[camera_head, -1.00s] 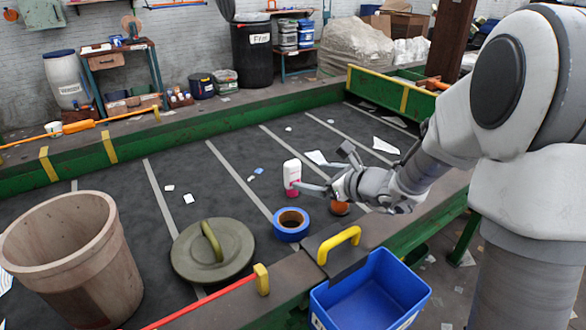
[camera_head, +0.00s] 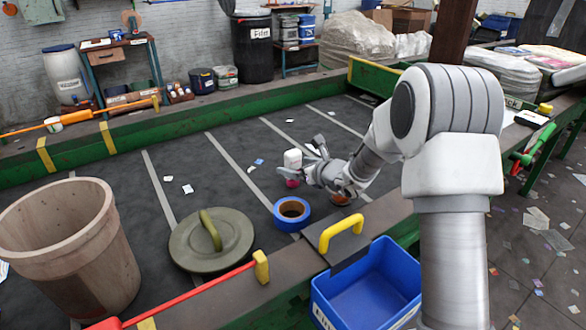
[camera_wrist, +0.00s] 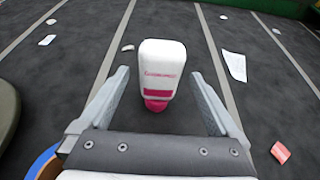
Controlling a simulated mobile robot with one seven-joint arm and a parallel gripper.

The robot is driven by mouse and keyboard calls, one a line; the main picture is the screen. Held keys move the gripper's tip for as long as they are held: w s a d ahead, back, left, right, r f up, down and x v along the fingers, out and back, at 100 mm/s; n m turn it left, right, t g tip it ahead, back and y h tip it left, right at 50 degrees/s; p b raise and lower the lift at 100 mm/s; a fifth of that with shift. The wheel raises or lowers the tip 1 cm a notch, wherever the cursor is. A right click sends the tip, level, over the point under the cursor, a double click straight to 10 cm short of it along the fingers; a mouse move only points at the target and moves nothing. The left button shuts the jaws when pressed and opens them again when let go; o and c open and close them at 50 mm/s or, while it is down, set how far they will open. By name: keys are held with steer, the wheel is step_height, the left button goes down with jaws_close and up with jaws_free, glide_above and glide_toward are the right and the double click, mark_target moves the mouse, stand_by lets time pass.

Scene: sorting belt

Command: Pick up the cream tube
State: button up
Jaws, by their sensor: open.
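The cream tube (camera_head: 293,160) stands upright on the dark belt, white with a pink cap at its lower end. In the wrist view the tube (camera_wrist: 162,75) stands ahead, between the lines of my two fingers, with its pink cap toward me. My gripper (camera_head: 303,168) is open and empty, just in front of the tube in the head view and partly covering its lower part. In the wrist view my gripper (camera_wrist: 162,88) has one finger on each side, apart from the tube. I cannot tell exactly how far the tube reaches between the fingertips.
A blue tape roll (camera_head: 292,213) lies close to the left of my gripper. A round lid (camera_head: 185,252) and a large brown bin (camera_head: 58,225) are further left. A blue crate (camera_head: 405,268) and yellow handle (camera_head: 340,232) are at the front edge. Paper scraps lie on the belt.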

steer(key=shift+x, duration=2.65)
steer(key=shift+r, duration=0.15)
steer(key=c, duration=1.5)
steer(key=shift+o, duration=0.2)
steer(key=shift+r, duration=0.1)
